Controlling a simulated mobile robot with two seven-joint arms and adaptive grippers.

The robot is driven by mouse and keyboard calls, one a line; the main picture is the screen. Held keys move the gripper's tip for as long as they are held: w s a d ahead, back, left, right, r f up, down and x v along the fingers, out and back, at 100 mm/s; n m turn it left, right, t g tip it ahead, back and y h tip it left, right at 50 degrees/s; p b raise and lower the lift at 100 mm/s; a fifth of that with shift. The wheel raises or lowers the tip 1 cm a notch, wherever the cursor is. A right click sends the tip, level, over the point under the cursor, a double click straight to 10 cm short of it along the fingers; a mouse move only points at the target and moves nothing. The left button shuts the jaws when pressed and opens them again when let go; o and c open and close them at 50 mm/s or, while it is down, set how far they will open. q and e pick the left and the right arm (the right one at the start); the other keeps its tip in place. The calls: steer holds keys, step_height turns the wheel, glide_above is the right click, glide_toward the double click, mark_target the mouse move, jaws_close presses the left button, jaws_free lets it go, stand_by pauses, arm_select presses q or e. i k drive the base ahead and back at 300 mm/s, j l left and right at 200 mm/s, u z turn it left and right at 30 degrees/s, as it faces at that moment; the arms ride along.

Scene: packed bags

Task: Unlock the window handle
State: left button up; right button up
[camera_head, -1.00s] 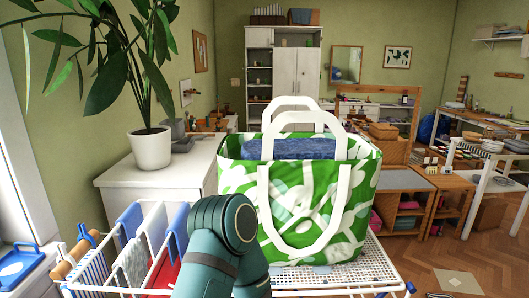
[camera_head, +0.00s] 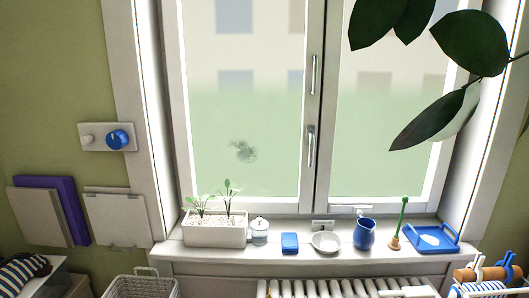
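A closed two-pane window (camera_head: 245,120) fills the middle of the head view. On its central frame is a white window handle (camera_head: 311,147), pointing upright, with a dark edge beside it. A second slim upright handle or bar (camera_head: 314,74) sits higher on the same frame. I cannot tell from here whether either is locked. Neither of my grippers is in view.
The sill (camera_head: 205,255) holds a planter (camera_head: 215,235), a lidded jar (camera_head: 259,232), a blue box (camera_head: 290,243), a bowl (camera_head: 326,242), a blue jug (camera_head: 365,234) and a blue tray (camera_head: 432,238). A radiator (camera_head: 330,290) stands below. Leaves (camera_head: 432,122) hang at right.

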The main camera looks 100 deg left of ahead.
mark_target(312, 137)
steer(key=i+u, duration=0.1)
steer(key=u, duration=0.85)
steer(key=i+l+u, duration=0.1)
steer(key=u, duration=0.35)
steer(key=l+u, duration=0.15)
steer(key=u, duration=0.35)
steer(key=l+u, duration=0.1)
steer(key=u, duration=0.35)
steer(key=i+l+u, duration=0.1)
steer(key=u, duration=0.4)
steer(key=l+u, duration=0.15)
steer(key=u, duration=0.3)
